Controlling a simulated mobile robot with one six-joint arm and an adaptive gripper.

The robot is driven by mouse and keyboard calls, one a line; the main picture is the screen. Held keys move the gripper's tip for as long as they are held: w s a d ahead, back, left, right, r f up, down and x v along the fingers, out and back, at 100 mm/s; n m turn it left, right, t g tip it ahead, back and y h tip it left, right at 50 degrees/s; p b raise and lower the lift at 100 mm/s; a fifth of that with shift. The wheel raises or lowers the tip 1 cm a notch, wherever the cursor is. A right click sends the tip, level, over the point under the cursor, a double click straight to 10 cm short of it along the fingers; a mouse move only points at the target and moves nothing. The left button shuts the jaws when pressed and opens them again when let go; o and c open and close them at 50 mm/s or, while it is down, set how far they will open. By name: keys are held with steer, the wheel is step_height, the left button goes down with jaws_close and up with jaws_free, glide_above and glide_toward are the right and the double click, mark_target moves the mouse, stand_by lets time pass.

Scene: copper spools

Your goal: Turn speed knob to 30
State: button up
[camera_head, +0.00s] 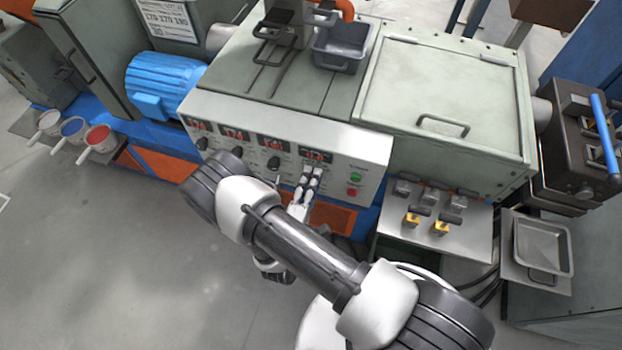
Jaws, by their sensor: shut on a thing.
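The control panel (350,173) is a pale sloped front with a row of red digital displays and dark knobs below them. Three knobs show: the left knob (202,143), the second knob (237,152) and the third knob (273,163). My gripper (311,174) is at the panel under the rightmost display (315,156), shut on the rightmost knob. That knob is hidden by the fingers, so its pointer and setting cannot be seen. The labels and display digits are too small to read surely, so I cannot tell which knob is marked speed.
A green button (356,177) and a red button (352,191) sit just right of my gripper. A metal shelf (460,235) with yellow-and-black clamp-like parts stands further right. A grey bin (342,47) is on top of the machine. The floor at left is clear.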

steer(key=shift+m, duration=0.7)
steer(key=o, duration=1.1)
steer(key=v, duration=1.2)
